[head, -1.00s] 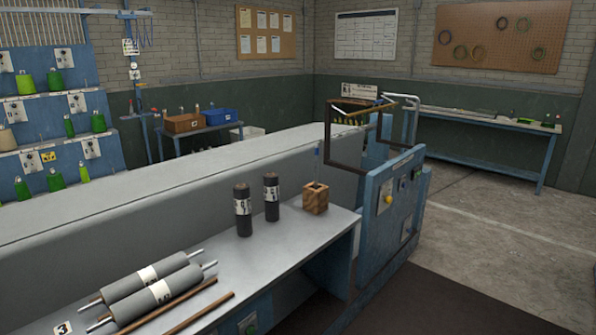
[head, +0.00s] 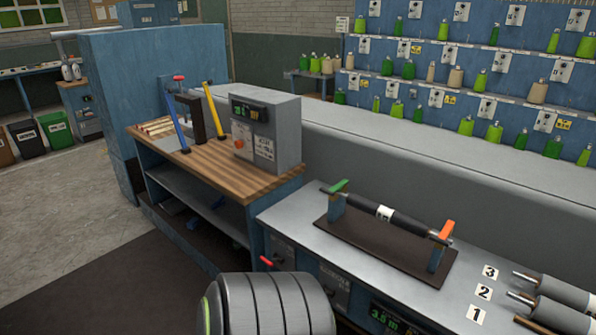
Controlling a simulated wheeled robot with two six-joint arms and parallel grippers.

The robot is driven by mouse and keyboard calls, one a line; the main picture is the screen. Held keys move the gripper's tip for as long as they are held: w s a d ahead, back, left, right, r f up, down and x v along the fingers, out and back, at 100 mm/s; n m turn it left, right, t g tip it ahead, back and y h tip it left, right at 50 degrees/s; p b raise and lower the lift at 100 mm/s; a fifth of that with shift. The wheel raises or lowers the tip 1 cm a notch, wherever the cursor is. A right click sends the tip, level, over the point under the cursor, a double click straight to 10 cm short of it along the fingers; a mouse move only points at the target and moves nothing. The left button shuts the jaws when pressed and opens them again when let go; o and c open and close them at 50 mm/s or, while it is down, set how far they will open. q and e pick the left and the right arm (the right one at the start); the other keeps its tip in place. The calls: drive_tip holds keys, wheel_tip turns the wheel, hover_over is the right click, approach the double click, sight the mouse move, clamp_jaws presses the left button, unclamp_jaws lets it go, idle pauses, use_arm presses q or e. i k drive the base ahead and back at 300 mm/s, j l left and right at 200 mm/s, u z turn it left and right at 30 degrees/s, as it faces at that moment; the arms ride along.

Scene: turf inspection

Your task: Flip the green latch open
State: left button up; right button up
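The green latch (head: 339,187) sits on top of the left blue post of a dark stand (head: 370,246) on the grey bench. It lies across the left end of a black roller (head: 395,217) that rests between two posts. An orange latch (head: 446,230) tops the right post and looks tilted up a little. A rounded dark grey part of my own body (head: 265,304) shows at the bottom of the head view. Neither gripper is in view.
A wooden-topped cart (head: 200,165) left of the bench carries a grey control box (head: 265,130) and blue and yellow levers. Grey rollers (head: 560,290) lie at the bench's right end. A red-handled knob (head: 268,261) sticks out of the bench front. Floor at left is open.

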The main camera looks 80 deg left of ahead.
sight(337, 187)
drive_tip(key=j+u, duration=0.15)
drive_tip(key=u, duration=1.7)
